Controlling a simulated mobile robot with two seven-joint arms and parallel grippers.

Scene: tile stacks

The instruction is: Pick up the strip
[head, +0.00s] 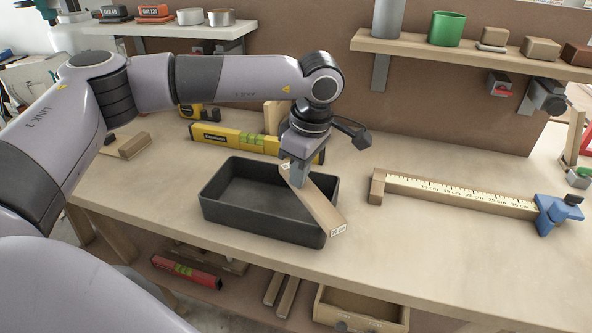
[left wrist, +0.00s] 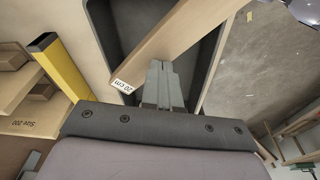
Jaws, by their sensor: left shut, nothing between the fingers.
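The wooden strip (head: 320,208) has white labels at its ends. It lies slantwise across the right part of the black tray (head: 256,222), its near end at the front right corner of the rim. In the left wrist view the strip (left wrist: 185,37) runs up and right from its "20 cm" label, over the tray's dark interior (left wrist: 207,62). My left gripper (head: 298,183) points down over the tray beside the strip's upper part. Its fingers (left wrist: 162,72) are together and empty, close to the strip; I cannot tell whether they touch it. My right gripper is not in view.
A yellow level (head: 228,137) lies behind the tray. A measuring jig (head: 455,195) with a blue clamp (head: 555,213) lies to the right. A small wood piece (head: 133,145) lies at left. The bench front between tray and jig is clear.

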